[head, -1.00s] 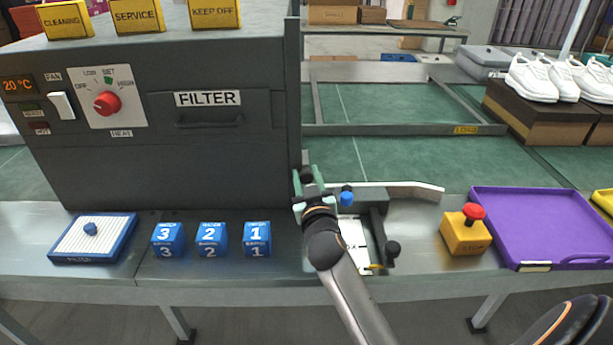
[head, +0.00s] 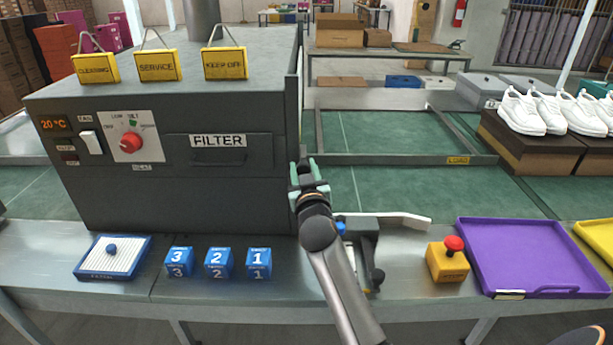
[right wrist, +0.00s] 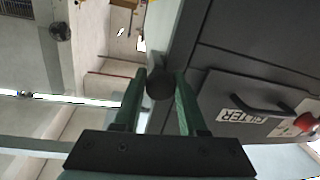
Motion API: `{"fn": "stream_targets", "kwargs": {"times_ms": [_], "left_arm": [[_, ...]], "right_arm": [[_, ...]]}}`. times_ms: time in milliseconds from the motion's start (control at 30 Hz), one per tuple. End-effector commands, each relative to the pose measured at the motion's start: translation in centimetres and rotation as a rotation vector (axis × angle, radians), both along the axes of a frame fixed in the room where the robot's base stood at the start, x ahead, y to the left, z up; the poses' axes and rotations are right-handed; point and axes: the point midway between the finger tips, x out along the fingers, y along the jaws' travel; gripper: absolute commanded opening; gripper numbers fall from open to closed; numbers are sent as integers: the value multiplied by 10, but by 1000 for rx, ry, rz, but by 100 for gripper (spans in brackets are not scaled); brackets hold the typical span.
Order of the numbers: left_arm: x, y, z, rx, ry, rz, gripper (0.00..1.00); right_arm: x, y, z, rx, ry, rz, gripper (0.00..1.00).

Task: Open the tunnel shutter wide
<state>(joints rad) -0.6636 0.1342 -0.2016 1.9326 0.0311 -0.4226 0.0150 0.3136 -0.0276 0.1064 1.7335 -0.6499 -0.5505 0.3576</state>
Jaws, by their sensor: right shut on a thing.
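The grey tunnel (head: 150,200) stands at the left in the head view, its right end seen almost edge-on. The shutter (head: 295,90) shows there only as a thin dark strip, so how far it is open cannot be told. My right gripper (head: 307,163) is at this right end, above the bench top. In the right wrist view its green fingers (right wrist: 160,88) are shut on a dark round knob (right wrist: 160,83) beside the tunnel's wall. My left gripper is not in view.
A bench fixture with a pale bar (head: 395,220) stands just right of my right arm. A yellow box with a red button (head: 447,264) and a purple tray (head: 525,255) are farther right. Blue numbered blocks (head: 218,264) and a filter pad (head: 112,258) lie in front of the tunnel.

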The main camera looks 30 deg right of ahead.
Motion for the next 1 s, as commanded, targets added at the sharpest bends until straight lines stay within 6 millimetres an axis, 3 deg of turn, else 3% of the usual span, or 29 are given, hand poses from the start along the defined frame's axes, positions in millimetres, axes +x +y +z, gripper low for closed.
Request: {"fn": "stream_targets", "kwargs": {"times_ms": [33, 300, 500, 900, 933, 1000], "left_arm": [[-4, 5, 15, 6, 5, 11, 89], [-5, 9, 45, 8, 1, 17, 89], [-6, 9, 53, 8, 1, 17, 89], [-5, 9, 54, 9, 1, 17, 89], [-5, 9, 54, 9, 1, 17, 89], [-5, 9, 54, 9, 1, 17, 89]], "right_arm": [[0, 0, 26, 1, -9, 1, 0], [0, 0, 64, -1, -9, 0, 0], [0, 0, 74, -1, -9, 1, 0], [0, 0, 74, -2, -9, 1, 0], [0, 0, 74, -3, -9, 1, 42], [0, 0, 74, -3, -9, 1, 50]]}}
